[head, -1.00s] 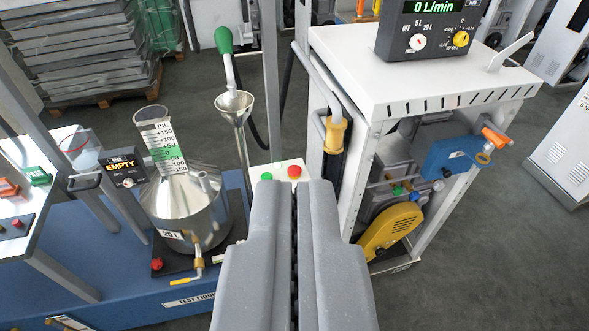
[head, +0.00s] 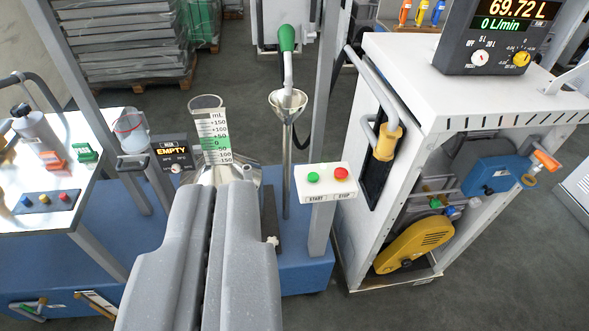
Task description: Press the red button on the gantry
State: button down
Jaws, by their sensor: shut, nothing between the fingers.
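The red button (head: 341,173) sits on a white panel (head: 325,190) fixed to a grey gantry post. It is above the label STOP. A green button (head: 312,177) is to its left, above the label START. The tips are apart from both buttons and cover part of the metal measuring can.
The measuring can's graduated neck (head: 214,137) rises behind my fingers. A white dispenser cabinet (head: 450,80) stands right. A side table (head: 50,200) with small buttons is left.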

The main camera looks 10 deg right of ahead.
aim_at(340, 172)
jog(key=u, duration=1.5)
jog(key=k, duration=1.2)
jog(key=z, duration=1.5)
jog(key=i, duration=1.65)
